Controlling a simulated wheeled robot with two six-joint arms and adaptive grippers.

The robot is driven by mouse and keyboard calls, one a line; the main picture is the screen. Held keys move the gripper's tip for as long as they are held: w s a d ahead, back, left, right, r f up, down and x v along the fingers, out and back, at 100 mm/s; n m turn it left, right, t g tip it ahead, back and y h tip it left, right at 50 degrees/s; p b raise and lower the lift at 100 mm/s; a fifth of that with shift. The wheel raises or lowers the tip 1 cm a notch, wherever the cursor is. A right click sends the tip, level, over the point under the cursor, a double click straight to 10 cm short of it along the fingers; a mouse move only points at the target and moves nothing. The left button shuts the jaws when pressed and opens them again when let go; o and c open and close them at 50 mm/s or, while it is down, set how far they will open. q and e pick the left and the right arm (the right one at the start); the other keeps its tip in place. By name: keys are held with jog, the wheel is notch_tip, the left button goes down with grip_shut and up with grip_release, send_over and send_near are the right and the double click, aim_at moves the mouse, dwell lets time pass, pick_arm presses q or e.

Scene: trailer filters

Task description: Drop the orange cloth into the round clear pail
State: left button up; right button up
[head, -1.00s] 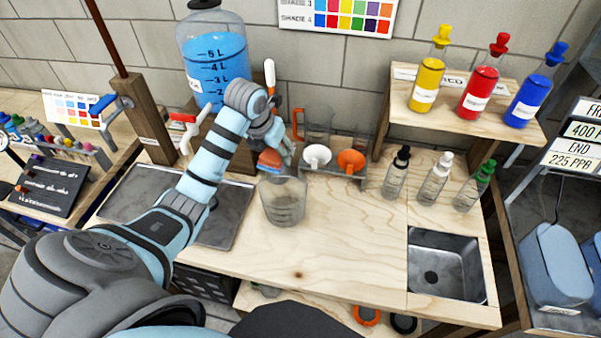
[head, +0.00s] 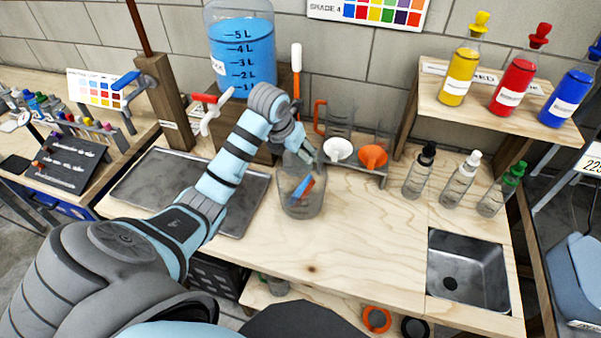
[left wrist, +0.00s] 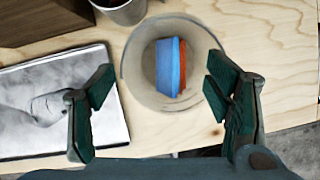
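The round clear pail (head: 303,211) stands on the wooden bench, also seen from above in the left wrist view (left wrist: 135,85). The orange cloth (head: 307,183) is inside it, tilted, with a blue part against it; in the left wrist view the orange shows as a thin edge (left wrist: 183,66) beside the blue face. I cannot tell whether blue and orange are one piece or whether it rests on the bottom. My left gripper (head: 305,157) is above the pail's back rim. Its fingers (left wrist: 160,85) are spread wide and empty. My right gripper is out of view.
A metal tray (head: 240,208) lies left of the pail. A rack with white (head: 338,149) and orange (head: 373,157) funnels stands behind right. Dropper bottles (head: 419,171) and a sink (head: 468,270) are farther right. The bench front is clear.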

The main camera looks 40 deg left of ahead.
pick_arm(q)
jog(key=s+d+r, duration=0.1)
jog(key=s+r, duration=0.1)
jog(key=s, duration=0.5)
jog(key=s+d+r, duration=0.1)
jog(key=s+r, duration=0.1)
jog(key=s, duration=0.5)
jog(key=shift+r, duration=0.3)
jog(key=shift+w, duration=0.15)
